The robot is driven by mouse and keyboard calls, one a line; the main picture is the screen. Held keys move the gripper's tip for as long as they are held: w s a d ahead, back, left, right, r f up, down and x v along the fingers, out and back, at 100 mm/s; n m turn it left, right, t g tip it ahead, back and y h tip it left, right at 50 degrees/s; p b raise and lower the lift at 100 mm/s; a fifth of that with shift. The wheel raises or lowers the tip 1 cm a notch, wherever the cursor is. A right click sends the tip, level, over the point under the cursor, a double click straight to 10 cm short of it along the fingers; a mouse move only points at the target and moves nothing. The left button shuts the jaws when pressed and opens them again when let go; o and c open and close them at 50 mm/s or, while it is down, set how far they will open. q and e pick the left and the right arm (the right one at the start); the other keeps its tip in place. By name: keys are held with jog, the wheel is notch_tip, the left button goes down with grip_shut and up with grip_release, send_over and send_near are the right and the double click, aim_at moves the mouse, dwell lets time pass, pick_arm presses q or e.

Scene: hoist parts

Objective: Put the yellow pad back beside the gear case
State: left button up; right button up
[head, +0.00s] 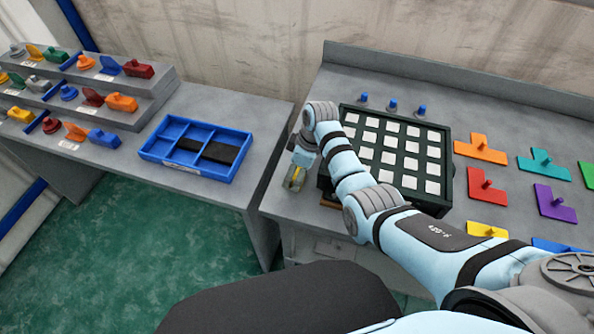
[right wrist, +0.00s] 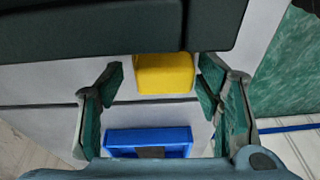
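The yellow pad (right wrist: 165,74) is a block beside a dark case edge (right wrist: 90,35) in the right wrist view. In the head view a bit of yellow shows at my right gripper (head: 294,178), left of the dark case with white squares (head: 445,165); I cannot tell whether this is the gear case. In the wrist view my right gripper (right wrist: 162,85) has its fingers apart on both sides of the pad. A gap shows on the left; the right one is very narrow. My left gripper is not in view.
A blue compartment tray (head: 245,157) lies on the left table and also shows in the wrist view (right wrist: 150,135). A stepped rack (head: 150,118) holds coloured parts at far left. Blue-topped pegs (head: 393,106) stand behind the case.

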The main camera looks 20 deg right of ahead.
jog(key=shift+r, duration=0.25)
jog(key=p+v, duration=0.3)
jog(key=v, duration=0.9)
jog(key=shift+s+f, duration=0.1)
